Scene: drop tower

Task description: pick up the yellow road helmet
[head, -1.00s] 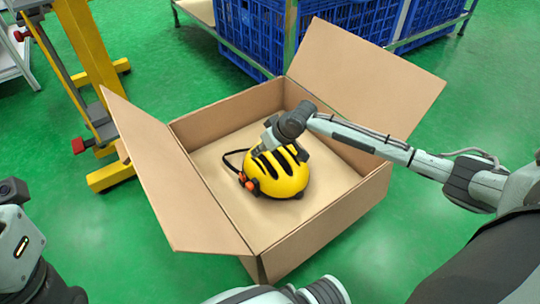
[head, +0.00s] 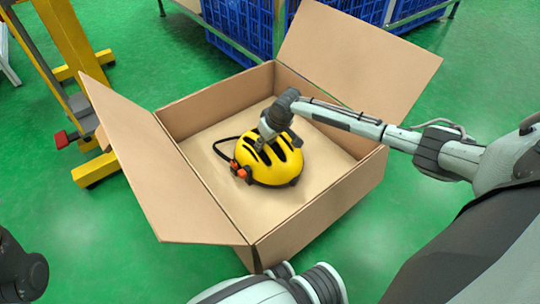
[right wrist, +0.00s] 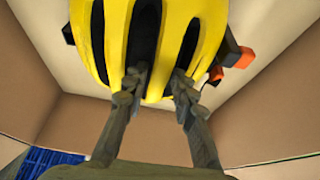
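The yellow road helmet (head: 272,170) lies inside the open cardboard box (head: 225,208). It has black vents, a dark strap on its left, and orange-red parts at its lower left side. My right gripper (head: 279,143) reaches down over the top of the helmet, with its fingers spread apart. In the right wrist view the two fingertips (right wrist: 158,90) overlap the lower ends of the black vents of the helmet (right wrist: 165,55). Whether they touch the shell cannot be told. The helmet appears to rest on the box floor. My left gripper is not in view.
The box flaps (head: 168,170) stand open outward. A yellow frame (head: 72,50) with a red part stands at the left. Blue crates (head: 240,25) on a rack stand behind the box. Green floor (head: 430,240) is free at the right.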

